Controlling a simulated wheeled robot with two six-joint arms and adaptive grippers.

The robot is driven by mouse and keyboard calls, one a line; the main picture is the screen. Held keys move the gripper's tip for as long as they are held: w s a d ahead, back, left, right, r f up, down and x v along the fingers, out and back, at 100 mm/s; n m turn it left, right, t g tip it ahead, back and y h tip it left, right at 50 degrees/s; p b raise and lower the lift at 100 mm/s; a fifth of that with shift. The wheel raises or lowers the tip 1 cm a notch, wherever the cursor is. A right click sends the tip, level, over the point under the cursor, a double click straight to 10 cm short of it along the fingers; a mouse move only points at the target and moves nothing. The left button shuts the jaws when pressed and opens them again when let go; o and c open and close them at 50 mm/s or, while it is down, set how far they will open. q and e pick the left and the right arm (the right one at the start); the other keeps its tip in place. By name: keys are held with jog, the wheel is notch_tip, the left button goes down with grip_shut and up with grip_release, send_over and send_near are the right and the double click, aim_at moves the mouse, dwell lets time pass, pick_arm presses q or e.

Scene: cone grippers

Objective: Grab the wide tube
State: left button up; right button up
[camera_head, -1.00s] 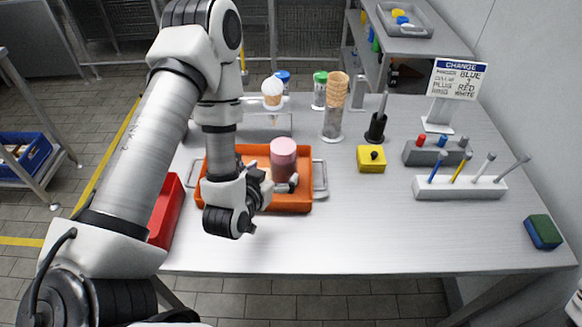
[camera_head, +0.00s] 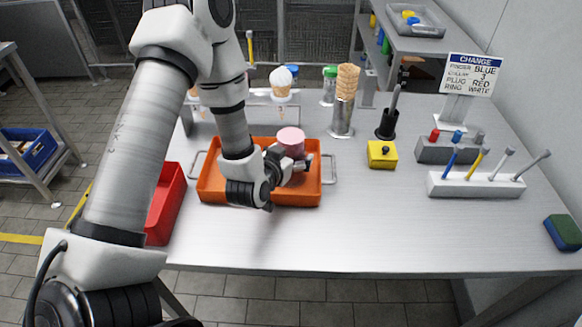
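A wide pink tube (camera_head: 291,136) stands upright in the orange tray (camera_head: 212,190), near its right side. Its pale pink top shows, while its lower part is hidden behind my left gripper. My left gripper (camera_head: 298,165) is over the tray, at the near side of the tube, with its fingers pointing right. The fingers overlap the lower tube in the picture; I cannot tell whether they touch it or how far apart they are. My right gripper is not in view.
A red bin (camera_head: 165,205) is left of the tray. Behind stand an ice-cream cone rack (camera_head: 283,98) and a metal holder with stacked cones (camera_head: 342,115). To the right are a yellow box (camera_head: 382,154) and a white pen holder (camera_head: 475,185). The front middle table is clear.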

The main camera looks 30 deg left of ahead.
pick_arm(q)
jog(key=c, duration=0.5)
